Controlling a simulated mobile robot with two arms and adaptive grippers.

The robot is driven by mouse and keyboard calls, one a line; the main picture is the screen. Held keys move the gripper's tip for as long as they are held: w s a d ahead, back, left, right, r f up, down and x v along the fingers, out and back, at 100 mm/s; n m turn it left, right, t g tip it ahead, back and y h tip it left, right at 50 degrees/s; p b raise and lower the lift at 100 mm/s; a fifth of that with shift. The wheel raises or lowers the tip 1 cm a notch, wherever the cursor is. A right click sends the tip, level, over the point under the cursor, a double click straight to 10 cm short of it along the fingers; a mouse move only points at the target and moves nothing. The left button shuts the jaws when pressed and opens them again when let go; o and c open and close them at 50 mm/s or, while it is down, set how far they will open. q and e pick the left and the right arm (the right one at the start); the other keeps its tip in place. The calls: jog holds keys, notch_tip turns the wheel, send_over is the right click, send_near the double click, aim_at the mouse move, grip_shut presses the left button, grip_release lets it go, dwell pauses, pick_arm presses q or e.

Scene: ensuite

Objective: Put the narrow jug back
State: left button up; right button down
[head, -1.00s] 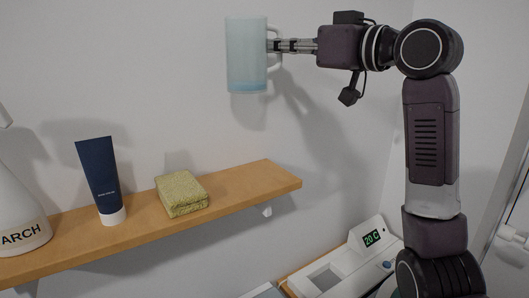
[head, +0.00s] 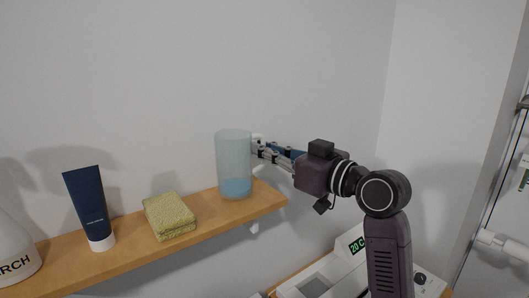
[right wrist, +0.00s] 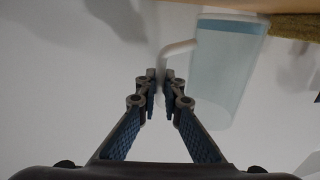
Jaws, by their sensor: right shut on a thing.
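The narrow jug (head: 234,162) is a tall, pale translucent vessel with blue at its bottom and a white handle. It stands upright at the right part of the wooden shelf (head: 130,241), its base on or very close to the board. My right gripper (head: 259,149) is at the jug's right side, shut on the handle. In the right wrist view the fingertips (right wrist: 165,88) close around the white handle, and the jug (right wrist: 226,65) appears upside down beside them. My left gripper is not in view.
A yellow-green sponge (head: 169,216) lies on the shelf left of the jug, with a gap between. Farther left stand a dark blue tube (head: 87,205) and a white bottle (head: 12,255). A white device with a display (head: 345,258) sits below right.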

jog(key=shift+f, duration=0.65)
jog(key=shift+f, duration=0.2)
jog(key=c, duration=2.1)
grip_release()
